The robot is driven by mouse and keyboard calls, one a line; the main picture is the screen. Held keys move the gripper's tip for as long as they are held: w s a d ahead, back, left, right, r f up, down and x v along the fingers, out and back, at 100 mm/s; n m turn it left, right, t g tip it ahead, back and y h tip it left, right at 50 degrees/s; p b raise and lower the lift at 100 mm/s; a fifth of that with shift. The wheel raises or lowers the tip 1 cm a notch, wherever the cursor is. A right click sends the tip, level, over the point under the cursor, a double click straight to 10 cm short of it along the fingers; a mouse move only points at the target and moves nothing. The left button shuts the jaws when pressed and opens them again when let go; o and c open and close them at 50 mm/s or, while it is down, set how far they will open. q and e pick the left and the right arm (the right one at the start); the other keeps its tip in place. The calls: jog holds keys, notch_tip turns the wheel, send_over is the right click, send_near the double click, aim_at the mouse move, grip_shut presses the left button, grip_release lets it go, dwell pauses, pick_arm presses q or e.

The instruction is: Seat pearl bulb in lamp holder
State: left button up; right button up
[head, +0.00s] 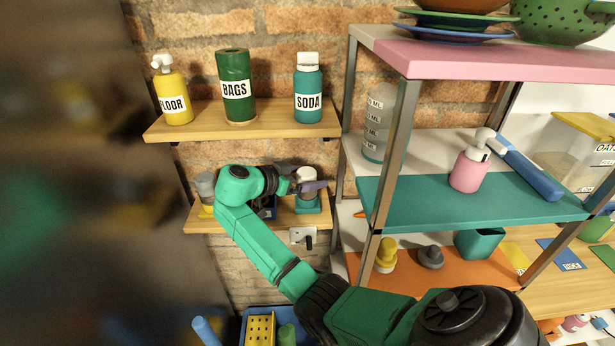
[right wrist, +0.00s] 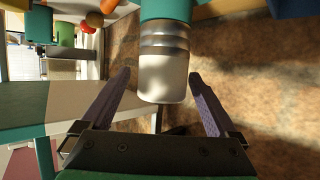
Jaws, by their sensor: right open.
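The pearl bulb (head: 307,175) is whitish and stands upright over a teal lamp holder (head: 308,207) at the right end of the lower wall shelf. In the right wrist view the bulb (right wrist: 163,82) shows large, with silvery bands between it and the teal holder (right wrist: 165,9). I cannot tell how deep it sits. My right gripper (head: 312,186) is open at the bulb. Its two fingers (right wrist: 160,95) lie on either side of the bulb, with a gap on both sides. My left gripper is not in view.
An upper shelf (head: 250,133) with labelled bottles hangs above. A metal-post rack (head: 390,150) stands close at right. The left side is blurred.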

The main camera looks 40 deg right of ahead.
jog(key=shift+a+b, duration=0.3)
jog(key=shift+a, duration=0.05)
jog(key=b+v, duration=0.4)
jog(key=v, duration=0.7)
jog(key=shift+r, duration=0.15)
jog(key=shift+a, duration=0.15)
